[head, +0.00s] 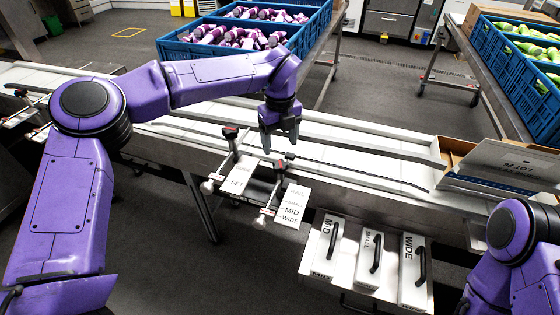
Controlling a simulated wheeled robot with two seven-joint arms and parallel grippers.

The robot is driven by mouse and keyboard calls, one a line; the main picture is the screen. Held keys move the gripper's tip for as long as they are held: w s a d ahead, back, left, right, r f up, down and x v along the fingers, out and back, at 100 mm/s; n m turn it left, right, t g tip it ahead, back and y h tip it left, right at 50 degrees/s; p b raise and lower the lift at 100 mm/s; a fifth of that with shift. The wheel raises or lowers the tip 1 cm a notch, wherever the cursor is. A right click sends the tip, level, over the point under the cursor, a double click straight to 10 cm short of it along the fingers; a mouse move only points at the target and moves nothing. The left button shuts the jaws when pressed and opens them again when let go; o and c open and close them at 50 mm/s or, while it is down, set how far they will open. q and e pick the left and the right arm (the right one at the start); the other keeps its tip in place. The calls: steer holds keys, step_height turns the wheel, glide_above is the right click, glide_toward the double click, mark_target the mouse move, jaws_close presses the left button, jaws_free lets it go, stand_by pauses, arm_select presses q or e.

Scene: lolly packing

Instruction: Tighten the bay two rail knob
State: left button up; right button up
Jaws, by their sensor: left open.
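My left gripper (280,142) points down over the near side of the conveyor, its fingers apart and empty. Two rail brackets stand just below it on the conveyor's near edge. One has a dark knob with red (230,132) left of the gripper and a pale round end (207,187). The other has a dark top (289,156) close to the fingertips and a pale round end (261,221). No bay number is readable on either, so I cannot tell which is bay two. My right arm shows at the lower right; its gripper is out of view.
A card reading SET (238,184) and a SMALL, MID, WIDE card (292,209) hang beside the brackets. Handled blocks (324,247) sit on a shelf at lower middle. A carton (500,166) stands right. Blue crates (176,50) hold purple and green (498,58) wrapped items.

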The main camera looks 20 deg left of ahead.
mark_target(279, 163)
arm_select(q)
step_height(279, 163, down, 7)
steer(key=shift+f+p, duration=0.2)
steer(key=shift+p, duration=0.45)
steer(key=c, duration=1.1)
steer(key=shift+o, duration=0.2)
